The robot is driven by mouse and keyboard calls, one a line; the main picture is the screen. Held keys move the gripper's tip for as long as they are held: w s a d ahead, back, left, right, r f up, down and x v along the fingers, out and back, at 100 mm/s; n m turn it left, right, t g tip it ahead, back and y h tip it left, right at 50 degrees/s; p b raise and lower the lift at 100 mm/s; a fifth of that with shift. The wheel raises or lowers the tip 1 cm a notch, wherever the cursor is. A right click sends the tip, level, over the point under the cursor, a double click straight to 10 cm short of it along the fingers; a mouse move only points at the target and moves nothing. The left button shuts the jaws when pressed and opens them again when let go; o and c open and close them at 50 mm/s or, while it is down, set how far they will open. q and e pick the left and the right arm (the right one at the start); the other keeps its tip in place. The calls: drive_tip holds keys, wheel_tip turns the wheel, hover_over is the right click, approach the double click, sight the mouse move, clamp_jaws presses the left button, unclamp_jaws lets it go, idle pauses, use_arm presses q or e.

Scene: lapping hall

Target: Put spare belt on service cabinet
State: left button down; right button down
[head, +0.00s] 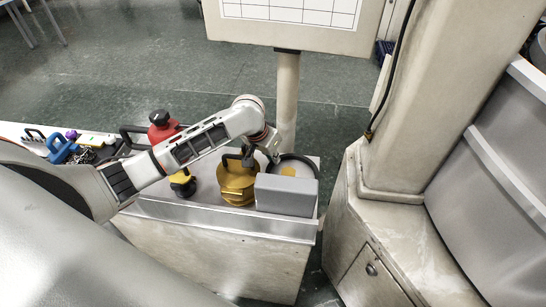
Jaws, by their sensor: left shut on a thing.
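The spare belt (313,161) looks like a black ring. It is at the right end of the light bench (222,226), partly hidden behind a grey box (286,196). My left gripper (274,156) points down at the belt's upper left edge and is shut on it; its fingertips are small and partly unclear. I cannot tell whether the belt is lifted off the surface. My right gripper is not in view. Which piece is the service cabinet is not certain; a beige cabinet with a knobbed door (372,269) stands to the right.
A yellow round pot-like thing (237,184) stands close left of the gripper. A red and black thing (162,126), blue tool (61,147) and other small items lie further left. A post (288,95) with a board rises behind. A thick column stands right.

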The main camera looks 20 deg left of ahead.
use_arm(q)
drive_tip(key=c, duration=2.2)
unclamp_jaws()
drive_tip(key=shift+f, duration=0.1)
drive_tip(key=v, duration=1.2)
drive_tip(key=shift+s+d, duration=0.1)
drive_tip(key=shift+d, duration=0.05)
